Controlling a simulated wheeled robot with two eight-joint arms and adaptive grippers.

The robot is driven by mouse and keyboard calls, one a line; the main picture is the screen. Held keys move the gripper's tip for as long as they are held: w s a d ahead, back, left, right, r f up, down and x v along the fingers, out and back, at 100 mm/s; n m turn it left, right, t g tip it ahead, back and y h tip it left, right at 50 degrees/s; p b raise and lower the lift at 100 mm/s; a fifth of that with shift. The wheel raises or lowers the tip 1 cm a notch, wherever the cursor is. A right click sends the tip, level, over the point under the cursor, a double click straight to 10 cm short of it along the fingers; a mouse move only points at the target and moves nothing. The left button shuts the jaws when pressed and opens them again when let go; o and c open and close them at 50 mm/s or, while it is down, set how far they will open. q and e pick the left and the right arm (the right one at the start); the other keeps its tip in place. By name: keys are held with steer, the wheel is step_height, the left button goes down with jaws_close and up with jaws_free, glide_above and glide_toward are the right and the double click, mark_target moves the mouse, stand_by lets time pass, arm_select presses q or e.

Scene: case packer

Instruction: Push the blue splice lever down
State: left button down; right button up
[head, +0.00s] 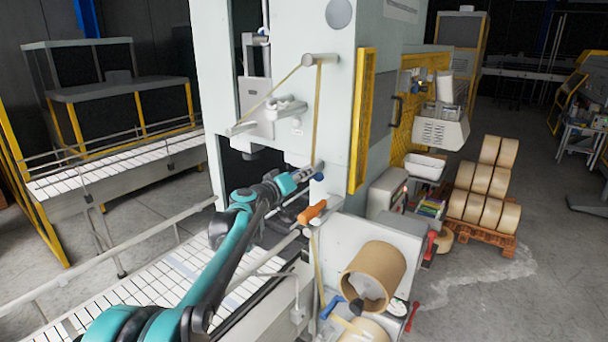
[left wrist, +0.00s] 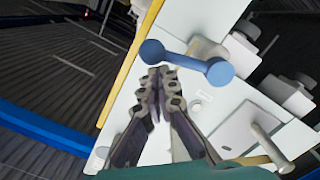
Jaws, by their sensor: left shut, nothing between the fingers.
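The blue splice lever (left wrist: 187,63) shows in the left wrist view as a bar with a round knob at each end, lying across the white machine panel. A small blue knob (head: 318,177) shows beside the gripper in the head view; most of the lever is hidden there. My left gripper (head: 312,170) reaches to the front of the machine. In the left wrist view its fingers (left wrist: 163,75) are shut and empty, with their tips just below the lever's bar in the picture. I cannot tell whether they touch it. My right gripper is not in view.
An orange handle (head: 312,211) sticks out just below the gripper. A tan tape strand (head: 318,110) runs down past the work area from an upper roller (head: 320,60). A large tape roll (head: 373,272) sits lower right. A conveyor (head: 165,275) lies under my left arm.

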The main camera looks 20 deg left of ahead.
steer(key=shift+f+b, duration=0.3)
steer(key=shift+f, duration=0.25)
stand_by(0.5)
